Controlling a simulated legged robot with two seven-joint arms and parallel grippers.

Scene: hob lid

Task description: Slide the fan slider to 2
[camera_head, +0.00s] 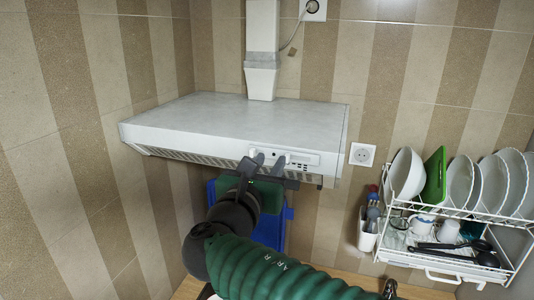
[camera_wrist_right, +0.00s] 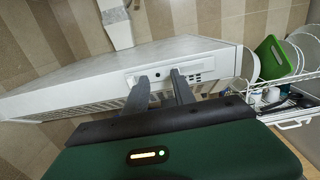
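The range hood (camera_head: 225,118) is a white-grey slab on the tiled wall, with a pale control panel (camera_head: 309,159) on its front edge. The panel shows small dark marks at its right; it also appears in the right wrist view (camera_wrist_right: 203,65). The fan slider is too small to tell apart, and its setting cannot be read. My right gripper (camera_head: 269,161) is in front of the panel's left part, its two fingers apart with nothing seen between them. In the wrist view its fingertips (camera_wrist_right: 160,75) overlap the panel; contact cannot be told. My left gripper is not in view.
A wall socket (camera_head: 362,154) is right of the hood. A white dish rack (camera_head: 447,262) with plates, a bowl (camera_head: 404,172) and a green board (camera_head: 434,176) stands at the right. A utensil holder (camera_head: 367,236) hangs beside it. A blue object (camera_head: 288,228) is below the hood, behind my arm.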

